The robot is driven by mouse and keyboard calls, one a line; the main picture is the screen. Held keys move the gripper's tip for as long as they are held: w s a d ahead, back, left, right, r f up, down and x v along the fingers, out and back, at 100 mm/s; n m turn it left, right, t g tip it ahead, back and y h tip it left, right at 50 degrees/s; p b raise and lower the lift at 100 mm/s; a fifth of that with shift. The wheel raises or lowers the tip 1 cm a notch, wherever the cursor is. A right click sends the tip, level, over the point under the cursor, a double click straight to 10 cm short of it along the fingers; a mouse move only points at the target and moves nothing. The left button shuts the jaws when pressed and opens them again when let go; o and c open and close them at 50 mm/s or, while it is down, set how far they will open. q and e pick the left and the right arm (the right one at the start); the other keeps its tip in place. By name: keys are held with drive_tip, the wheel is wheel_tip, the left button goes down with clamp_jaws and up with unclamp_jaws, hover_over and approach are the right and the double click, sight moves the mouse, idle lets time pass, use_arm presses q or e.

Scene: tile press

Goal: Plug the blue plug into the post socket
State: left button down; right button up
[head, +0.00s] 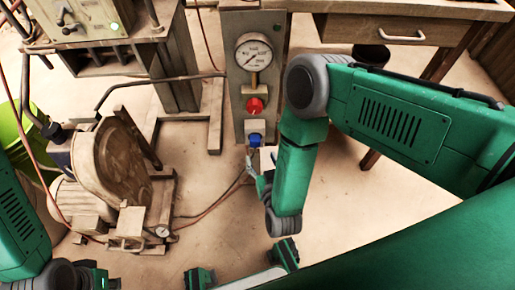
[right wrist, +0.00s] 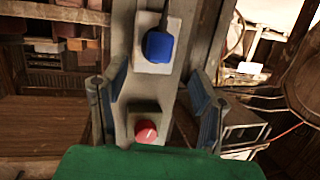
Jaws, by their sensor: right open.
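The blue plug (head: 255,140) is low on the front of the grey post (head: 238,90), below a red round part. In the right wrist view the blue plug (right wrist: 159,45) sits at a pale square socket block (right wrist: 176,62), with a dark cable running from it. How deep it sits cannot be told. My right gripper (head: 254,165) is just below the plug in the head view. In the right wrist view its two fingers (right wrist: 158,92) stand wide apart with the post between them, holding nothing.
The red part (head: 256,106) and a round gauge (head: 254,53) are on the post above the plug. A pump-like machine (head: 125,165) stands left on the floor with hoses. A workbench with a drawer (head: 398,30) is at the back right. Floor right of the post is mostly open.

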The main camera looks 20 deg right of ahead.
drive_tip(key=v, duration=0.5)
drive_tip(key=shift+s, duration=0.2)
idle(0.3)
drive_tip(key=s+d+r+n+g+p, duration=0.1)
drive_tip(key=s+d+r+g+p, duration=0.3)
drive_tip(key=s+d+r+g, duration=0.2)
drive_tip(key=s+d+r+n+g+y+p, duration=0.1)
drive_tip(key=s+d+r+g+p, duration=0.2)
drive_tip(key=s+d+r+g, duration=0.2)
drive_tip(key=s+d+g, duration=0.3)
drive_tip(key=s, duration=0.3)
drive_tip(key=shift+s+r+p, duration=0.2)
drive_tip(key=shift+r+p, duration=0.2)
